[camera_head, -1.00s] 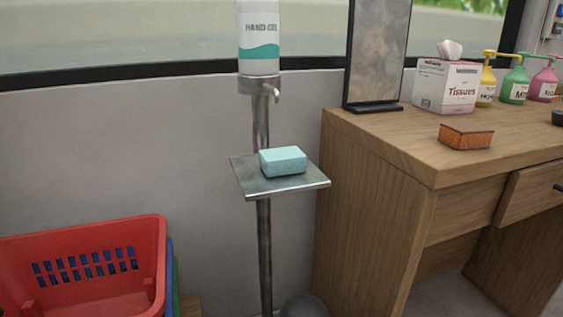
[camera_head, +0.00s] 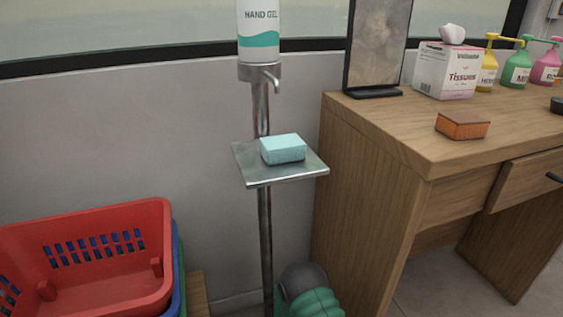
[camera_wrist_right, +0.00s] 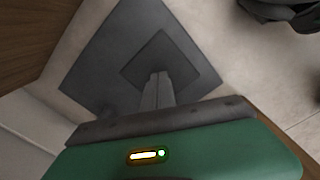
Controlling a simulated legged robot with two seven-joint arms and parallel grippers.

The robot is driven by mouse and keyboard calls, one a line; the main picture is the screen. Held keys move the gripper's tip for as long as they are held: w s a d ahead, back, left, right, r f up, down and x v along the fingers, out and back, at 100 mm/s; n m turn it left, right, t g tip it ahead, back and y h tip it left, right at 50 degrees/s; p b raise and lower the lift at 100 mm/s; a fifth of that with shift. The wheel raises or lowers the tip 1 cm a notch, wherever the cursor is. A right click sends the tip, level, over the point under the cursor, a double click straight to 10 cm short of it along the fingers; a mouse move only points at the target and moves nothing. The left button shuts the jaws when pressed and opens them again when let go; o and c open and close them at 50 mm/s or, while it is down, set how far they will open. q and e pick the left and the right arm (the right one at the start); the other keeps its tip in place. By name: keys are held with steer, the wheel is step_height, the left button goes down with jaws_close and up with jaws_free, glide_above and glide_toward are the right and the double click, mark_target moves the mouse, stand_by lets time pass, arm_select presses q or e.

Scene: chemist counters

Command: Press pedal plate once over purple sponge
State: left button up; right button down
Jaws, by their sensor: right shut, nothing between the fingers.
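The hand gel dispenser stand (camera_head: 265,220) has a bottle (camera_head: 259,32) on top and a metal tray (camera_head: 255,175) partway up its pole. A light teal sponge (camera_head: 284,148) lies on the tray; I see no purple sponge. In the right wrist view a dark grey base plate (camera_wrist_right: 88,68) lies on the floor, with a smaller dark square plate (camera_wrist_right: 150,58), apparently the pedal plate. My right gripper (camera_wrist_right: 159,76) is shut and empty, its tips overlapping the near part of the smaller plate in the picture. Contact cannot be told. My left gripper is not in view.
A wooden desk (camera_head: 375,180) stands right of the pole, bearing an orange-brown sponge (camera_head: 463,125), a tissue box (camera_head: 447,70) and several pump bottles. A red basket (camera_head: 110,265) stands at the lower left. A dark object (camera_wrist_right: 280,12) is at the wrist view's upper right.

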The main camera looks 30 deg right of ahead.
step_height(320, 180, up, 6)
steer(key=p, duration=0.5)
stand_by(0.4)
